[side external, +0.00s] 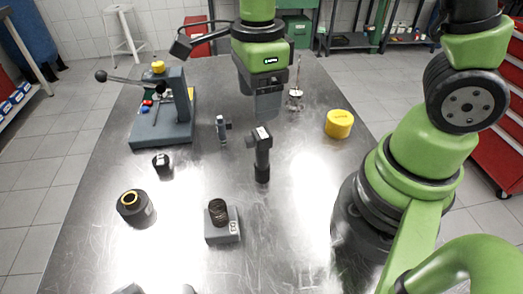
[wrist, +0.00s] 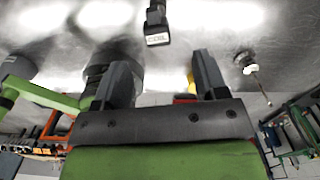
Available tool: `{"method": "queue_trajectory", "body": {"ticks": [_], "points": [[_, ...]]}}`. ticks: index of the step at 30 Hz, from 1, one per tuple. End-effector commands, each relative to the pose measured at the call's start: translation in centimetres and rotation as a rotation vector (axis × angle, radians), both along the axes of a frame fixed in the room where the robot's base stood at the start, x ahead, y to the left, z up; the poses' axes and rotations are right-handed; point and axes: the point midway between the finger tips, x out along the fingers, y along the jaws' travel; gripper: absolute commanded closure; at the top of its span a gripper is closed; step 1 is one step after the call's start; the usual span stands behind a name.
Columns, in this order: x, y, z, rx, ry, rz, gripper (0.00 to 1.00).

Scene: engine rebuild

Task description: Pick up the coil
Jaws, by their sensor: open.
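The coil (side external: 262,158) is a dark, upright part with a wider head and a pale label on top. It stands on the metal table near the middle in the side view. In the wrist view the coil (wrist: 157,38) shows its label, beyond my fingertips and roughly midway between them. My gripper (side external: 268,117) points down just above and behind the coil's head in the side view. In the wrist view my gripper (wrist: 162,64) has its two fingers wide apart with nothing between them.
A small grey injector-like part (side external: 222,128) stands left of the coil. A lever press (side external: 163,130) is at the back left and a yellow cylinder (side external: 338,124) at the right. A dark ribbed part sits on a grey block (side external: 222,232) in front. A thin valve-like part (wrist: 250,68) stands nearby.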

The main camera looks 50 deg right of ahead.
Motion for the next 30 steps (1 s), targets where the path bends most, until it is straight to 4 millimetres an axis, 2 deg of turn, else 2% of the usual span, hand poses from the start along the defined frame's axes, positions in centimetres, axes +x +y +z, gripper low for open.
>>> {"method": "queue_trajectory", "body": {"ticks": [4,11,19,23,30], "points": [[-0.2,0.0,-2.3,-0.001,0.007,0.0,0.34],[-0.2,0.0,-4.0,0.0,0.004,0.001,0.34],[-0.5,0.2,-7.8,0.0,0.005,0.002,0.34],[-0.5,0.2,-8.6,0.001,0.001,0.002,0.34],[-0.4,0.2,-8.7,0.001,-0.001,0.002,0.36]]}}
